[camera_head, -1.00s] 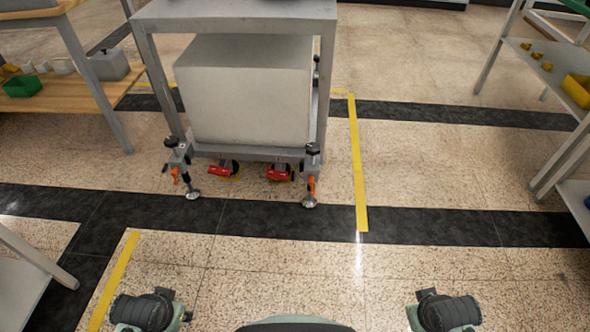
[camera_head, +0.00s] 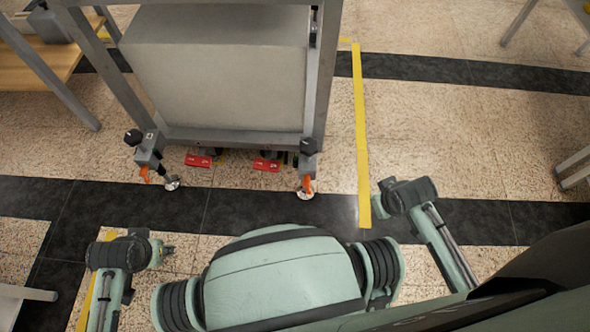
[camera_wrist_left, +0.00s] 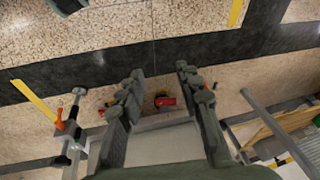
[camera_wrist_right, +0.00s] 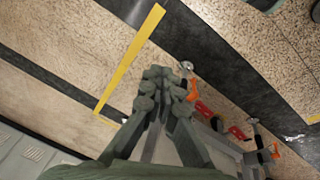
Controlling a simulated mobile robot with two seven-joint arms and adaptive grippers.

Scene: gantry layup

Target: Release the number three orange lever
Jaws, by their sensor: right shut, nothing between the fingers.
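A grey cart frame (camera_head: 320,90) carrying a large grey block stands ahead. Each front corner has a jack with a black knob and round foot. An orange lever (camera_head: 144,173) is on the left jack, and another orange lever (camera_head: 306,185) is on the right jack. I cannot read which is number three. My left gripper (camera_wrist_left: 158,75) is open and empty. An orange lever (camera_wrist_left: 60,118) shows to its left. My right gripper (camera_wrist_right: 158,78) is shut and empty. An orange lever (camera_wrist_right: 192,90) shows just right of its fingertips, apart from them, and another orange lever (camera_wrist_right: 275,152) lies further right.
Red caster pedals (camera_head: 198,160) and (camera_head: 266,165) sit under the cart between the jacks. Yellow floor tape (camera_head: 361,140) runs to the right of the cart. A wooden-topped bench (camera_head: 55,60) stands at left.

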